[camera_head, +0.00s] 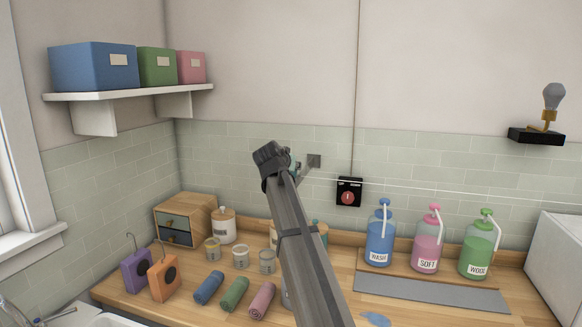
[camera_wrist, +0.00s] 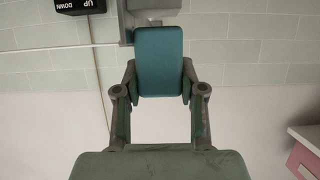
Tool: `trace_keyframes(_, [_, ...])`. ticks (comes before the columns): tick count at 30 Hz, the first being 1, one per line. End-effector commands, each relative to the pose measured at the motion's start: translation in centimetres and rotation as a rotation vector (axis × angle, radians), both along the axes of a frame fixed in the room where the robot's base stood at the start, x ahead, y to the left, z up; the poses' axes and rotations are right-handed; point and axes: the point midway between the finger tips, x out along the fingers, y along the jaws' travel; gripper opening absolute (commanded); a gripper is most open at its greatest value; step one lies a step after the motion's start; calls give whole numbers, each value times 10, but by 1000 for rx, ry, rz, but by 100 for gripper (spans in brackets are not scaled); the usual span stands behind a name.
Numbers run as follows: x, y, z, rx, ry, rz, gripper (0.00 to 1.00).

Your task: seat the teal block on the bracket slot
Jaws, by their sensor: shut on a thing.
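The teal block (camera_wrist: 159,58) is between the two fingers of my gripper (camera_wrist: 159,82) in the wrist view, its broad face toward the camera. My gripper is shut on its sides. The grey bracket (camera_wrist: 153,6) is behind the block's far end, partly hidden by it. I cannot tell whether block and bracket touch, and the slot is not clear. In the head view the bracket's grey plate (camera_head: 314,160) is on the tiled wall, just right of my gripper (camera_head: 295,166). Only a sliver of teal shows there; my arm hides the rest.
A black switch box (camera_head: 348,191) is on the wall, right of and below the bracket. A thin cord (camera_head: 357,80) runs down the wall to it. A black shelf (camera_head: 536,136) with a lamp is far right.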

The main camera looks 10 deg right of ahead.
Motion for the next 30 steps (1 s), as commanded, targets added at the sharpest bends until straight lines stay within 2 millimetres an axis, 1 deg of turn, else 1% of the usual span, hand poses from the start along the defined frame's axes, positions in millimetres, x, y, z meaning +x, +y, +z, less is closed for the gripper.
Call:
trace_keyframes(17, [0,0,-7,0,0,1,6])
trace_keyframes(29, [0,0,-7,0,0,1,6])
trace_keyframes(30, [0,0,-7,0,0,1,50])
